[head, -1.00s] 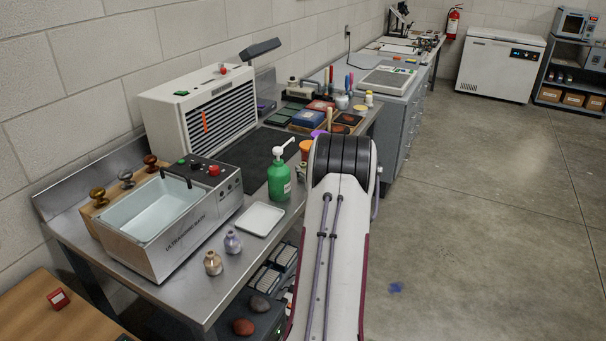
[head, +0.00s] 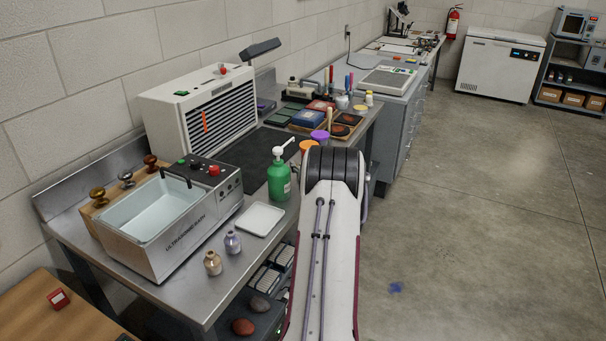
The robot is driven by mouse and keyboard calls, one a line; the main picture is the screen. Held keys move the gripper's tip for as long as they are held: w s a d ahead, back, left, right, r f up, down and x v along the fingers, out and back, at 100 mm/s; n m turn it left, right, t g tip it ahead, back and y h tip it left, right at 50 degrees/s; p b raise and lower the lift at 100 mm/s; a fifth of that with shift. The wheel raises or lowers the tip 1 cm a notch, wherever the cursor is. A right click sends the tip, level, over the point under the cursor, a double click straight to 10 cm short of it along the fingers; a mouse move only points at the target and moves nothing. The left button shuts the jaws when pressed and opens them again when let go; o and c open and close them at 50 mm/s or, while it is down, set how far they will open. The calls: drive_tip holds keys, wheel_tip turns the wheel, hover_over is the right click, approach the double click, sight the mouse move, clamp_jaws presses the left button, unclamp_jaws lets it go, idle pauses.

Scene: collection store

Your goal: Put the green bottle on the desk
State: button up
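The green bottle (head: 279,182) stands upright on the steel bench (head: 188,285), with a white pump top. It is just right of the ultrasonic bath and behind a white tray. A wooden surface at the lower left (head: 35,312), perhaps the desk, is cut off by the picture edge. It carries a small red box near its back. My arm rises from the bottom just right of the bottle, with a gap between them. My gripper is out of sight.
The ultrasonic bath (head: 165,222) and two small bottles (head: 213,262) (head: 233,242) stand between the green bottle and the wooden surface. A white tray (head: 260,219) lies in front of the bottle. Orange- and purple-lidded jars (head: 319,135) stand behind it.

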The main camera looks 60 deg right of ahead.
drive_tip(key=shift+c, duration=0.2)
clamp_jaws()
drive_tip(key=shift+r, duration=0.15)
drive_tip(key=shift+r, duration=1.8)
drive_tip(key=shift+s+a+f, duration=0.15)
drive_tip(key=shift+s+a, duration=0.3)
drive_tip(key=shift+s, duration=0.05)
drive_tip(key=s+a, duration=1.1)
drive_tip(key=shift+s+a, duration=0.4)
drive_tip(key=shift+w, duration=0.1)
